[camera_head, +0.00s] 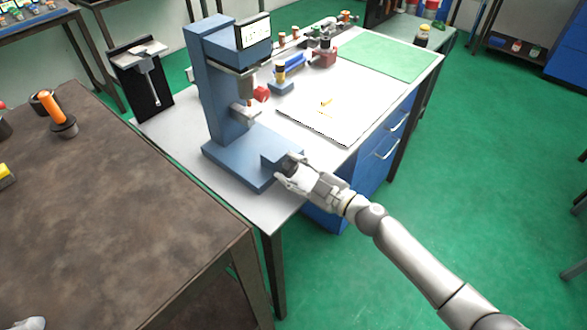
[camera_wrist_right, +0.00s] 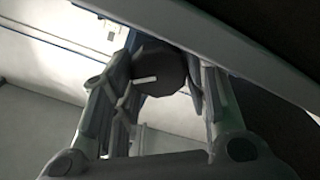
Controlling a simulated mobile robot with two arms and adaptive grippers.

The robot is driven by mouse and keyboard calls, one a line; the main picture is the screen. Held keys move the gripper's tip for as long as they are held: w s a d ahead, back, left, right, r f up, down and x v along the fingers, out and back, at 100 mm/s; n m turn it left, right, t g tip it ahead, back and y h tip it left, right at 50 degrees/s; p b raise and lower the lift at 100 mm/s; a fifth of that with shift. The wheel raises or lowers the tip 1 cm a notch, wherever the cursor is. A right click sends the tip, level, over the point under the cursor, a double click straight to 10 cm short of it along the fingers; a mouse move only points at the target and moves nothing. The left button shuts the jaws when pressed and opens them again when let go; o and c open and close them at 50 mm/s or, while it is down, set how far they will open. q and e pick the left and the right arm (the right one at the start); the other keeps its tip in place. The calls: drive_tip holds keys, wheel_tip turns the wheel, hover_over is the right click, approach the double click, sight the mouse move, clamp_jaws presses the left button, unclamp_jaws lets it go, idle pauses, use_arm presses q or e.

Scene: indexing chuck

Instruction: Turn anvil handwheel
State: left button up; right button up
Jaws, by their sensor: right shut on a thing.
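The blue machine (camera_head: 217,95) stands upright on the light table, with a display at its top and a blue block (camera_head: 272,160) on its base. My right gripper (camera_head: 287,174) is at the front of this block. In the right wrist view, a dark, many-sided handwheel (camera_wrist_right: 158,68) with a white mark sits between the fingers of my right gripper (camera_wrist_right: 162,85). The fingers are closed on its sides. In the head view the gripper hides most of the handwheel. A small pale grey piece at the bottom left edge looks like part of my left gripper (camera_head: 32,323); its fingers cannot be made out.
A white board (camera_head: 325,125) with a small yellow piece lies right of the machine. A green mat (camera_head: 390,55) covers the table's far end. A brown table (camera_head: 110,200) with an orange-handled tool (camera_head: 52,107) stands at the left. The green floor at the right is largely clear.

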drive_tip(key=shift+n, duration=0.3)
drive_tip(key=o, duration=1)
